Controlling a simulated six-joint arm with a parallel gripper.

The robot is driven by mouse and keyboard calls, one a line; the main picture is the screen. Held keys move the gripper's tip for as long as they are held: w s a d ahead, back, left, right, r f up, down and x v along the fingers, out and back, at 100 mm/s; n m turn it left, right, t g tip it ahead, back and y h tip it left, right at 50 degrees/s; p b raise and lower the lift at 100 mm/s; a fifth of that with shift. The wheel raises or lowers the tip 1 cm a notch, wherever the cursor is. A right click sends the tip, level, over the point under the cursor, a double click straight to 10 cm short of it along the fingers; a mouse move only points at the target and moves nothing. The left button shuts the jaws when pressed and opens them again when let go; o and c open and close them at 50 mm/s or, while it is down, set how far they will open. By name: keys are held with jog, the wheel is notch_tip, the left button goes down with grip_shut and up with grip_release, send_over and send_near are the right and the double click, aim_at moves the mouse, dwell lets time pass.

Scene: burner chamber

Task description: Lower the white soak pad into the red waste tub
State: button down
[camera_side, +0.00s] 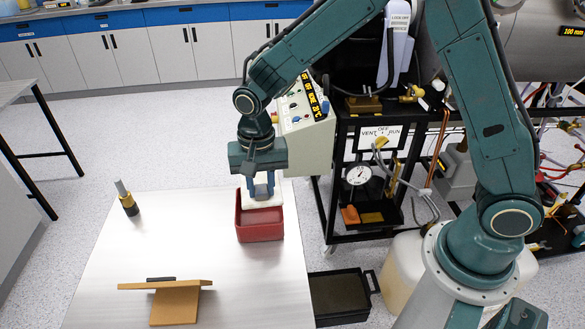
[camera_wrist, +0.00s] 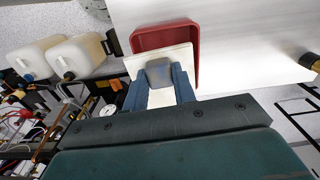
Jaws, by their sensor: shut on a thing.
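The red waste tub (camera_side: 260,228) stands on the metal table, its open top facing up. My gripper (camera_side: 261,188) points down over the tub's far part and is shut on the white soak pad (camera_side: 262,203). The pad shows as a pale flat piece at about the height of the tub's far rim; whether it touches the rim I cannot tell. In the wrist view the fingers (camera_wrist: 159,78) close on a grey-blue block on the white pad (camera_wrist: 133,67). The pad covers part of the red tub (camera_wrist: 165,37), and its left corner reaches past the tub's wall there.
A dark cylinder with a yellow band (camera_side: 129,203) stands at the table's left. A brown angled stand (camera_side: 175,303) is at the front. A black tray (camera_side: 341,295) lies beyond the table's right edge, near a black equipment rack (camera_side: 330,200). The table between them is clear.

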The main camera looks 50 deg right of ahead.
jog(key=shift+w+a+m, duration=0.2)
jog(key=shift+a+m, duration=0.1)
jog(key=shift+a, duration=0.25)
jog(key=shift+f, duration=0.15)
send_near(259, 216)
jog(key=shift+s+a+f, duration=0.55)
jog(key=shift+s+a, duration=0.15)
jog(key=shift+s, duration=0.15)
jog(key=shift+s+a+f, duration=0.55)
jog(key=shift+s+a, duration=0.15)
jog(key=shift+s, duration=0.1)
jog(key=shift+f, duration=1.55)
dwell(0.3)
jog(key=c, duration=1.1)
grip_release()
jog(key=shift+o, duration=0.2)
